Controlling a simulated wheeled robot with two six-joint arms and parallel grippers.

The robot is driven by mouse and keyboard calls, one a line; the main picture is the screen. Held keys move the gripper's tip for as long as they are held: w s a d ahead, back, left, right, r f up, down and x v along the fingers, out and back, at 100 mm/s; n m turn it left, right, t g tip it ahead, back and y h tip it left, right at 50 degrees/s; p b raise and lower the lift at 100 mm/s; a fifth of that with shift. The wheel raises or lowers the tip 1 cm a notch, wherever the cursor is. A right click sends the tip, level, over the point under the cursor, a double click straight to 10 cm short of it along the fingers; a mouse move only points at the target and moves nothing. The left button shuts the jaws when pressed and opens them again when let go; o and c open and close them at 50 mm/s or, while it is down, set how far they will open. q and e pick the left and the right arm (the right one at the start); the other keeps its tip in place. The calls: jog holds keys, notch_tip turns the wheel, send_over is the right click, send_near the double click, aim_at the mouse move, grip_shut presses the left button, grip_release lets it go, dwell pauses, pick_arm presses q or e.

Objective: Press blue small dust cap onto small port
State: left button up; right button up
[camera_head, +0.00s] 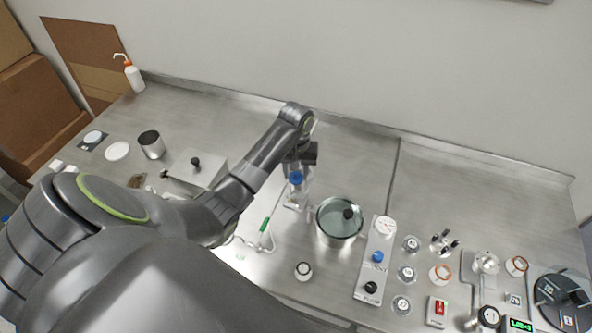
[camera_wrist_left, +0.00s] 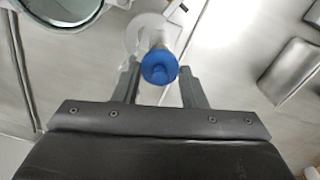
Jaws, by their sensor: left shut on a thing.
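The blue small dust cap (camera_head: 296,178) shows at my left gripper (camera_head: 300,165) in the head view, above a clear and white fitting. In the left wrist view the blue cap (camera_wrist_left: 160,67) lies between the two fingertips of my left gripper (camera_wrist_left: 160,84), which is shut on it. A pale cylindrical part (camera_wrist_left: 160,38) with a clear round flange shows just beyond the cap; it may be the small port. I cannot tell whether cap and port touch. My right gripper is out of view.
A valve panel (camera_head: 374,262) and several small fittings stand farther right. A green-handled item (camera_head: 264,226) lies in front. The bench behind is clear.

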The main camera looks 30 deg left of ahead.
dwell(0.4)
pick_arm(q)
jog(key=shift+f, duration=0.55)
dwell(0.6)
jog(key=o, duration=1)
jog(key=shift+o, duration=0.6)
jog(key=shift+s+a, duration=0.1)
jog(key=shift+r, duration=0.1)
